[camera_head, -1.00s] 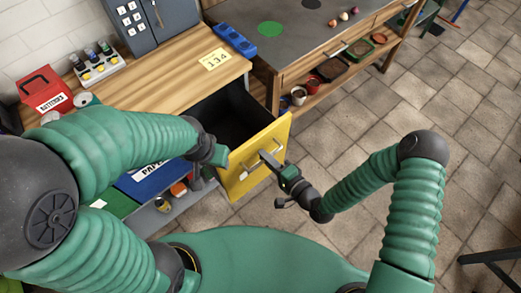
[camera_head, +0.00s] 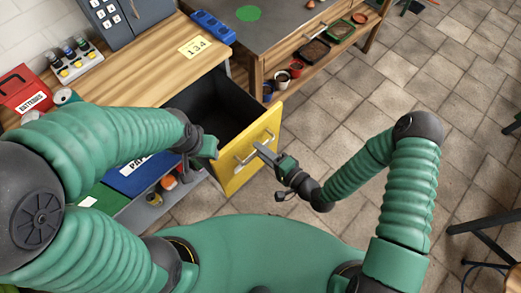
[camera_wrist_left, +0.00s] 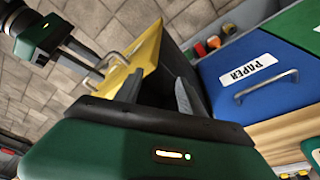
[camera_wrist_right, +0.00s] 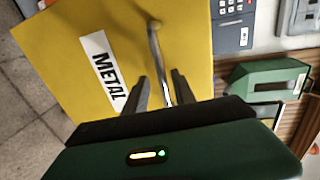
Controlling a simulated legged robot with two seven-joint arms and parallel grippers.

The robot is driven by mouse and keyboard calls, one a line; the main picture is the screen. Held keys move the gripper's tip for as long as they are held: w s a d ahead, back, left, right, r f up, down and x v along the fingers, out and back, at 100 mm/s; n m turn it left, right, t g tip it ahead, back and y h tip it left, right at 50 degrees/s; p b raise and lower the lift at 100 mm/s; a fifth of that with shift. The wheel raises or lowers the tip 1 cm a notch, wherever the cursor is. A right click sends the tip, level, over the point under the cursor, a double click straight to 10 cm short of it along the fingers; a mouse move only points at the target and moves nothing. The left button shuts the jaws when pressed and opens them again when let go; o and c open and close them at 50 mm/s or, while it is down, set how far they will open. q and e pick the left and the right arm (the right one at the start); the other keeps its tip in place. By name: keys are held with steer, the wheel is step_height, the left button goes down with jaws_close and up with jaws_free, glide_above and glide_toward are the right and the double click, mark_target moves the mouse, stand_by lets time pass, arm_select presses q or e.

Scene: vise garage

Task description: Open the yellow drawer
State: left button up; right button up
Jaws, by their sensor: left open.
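The yellow drawer (camera_head: 247,158) under the wooden workbench stands pulled out, with its dark inside showing. Its front has a silver bar handle and a METAL label (camera_wrist_right: 107,72). My right gripper (camera_head: 264,152) is at this handle. In the right wrist view its fingers (camera_wrist_right: 159,82) lie on either side of the handle bar (camera_wrist_right: 154,45); whether they press on it is unclear. My left gripper (camera_wrist_left: 158,80) is open and empty, close to the left end of the drawer front. In the head view my left gripper (camera_head: 210,148) partly overlaps the drawer's left side.
A blue PAPER drawer (camera_head: 143,175) and a green drawer front (camera_head: 105,200) are left of the yellow one. A second table (camera_head: 270,50) with pots on its lower shelf stands beyond the drawer.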

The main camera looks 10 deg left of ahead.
steer(key=v, duration=1.7)
steer(key=shift+w+d, duration=0.1)
steer(key=shift+d, duration=0.15)
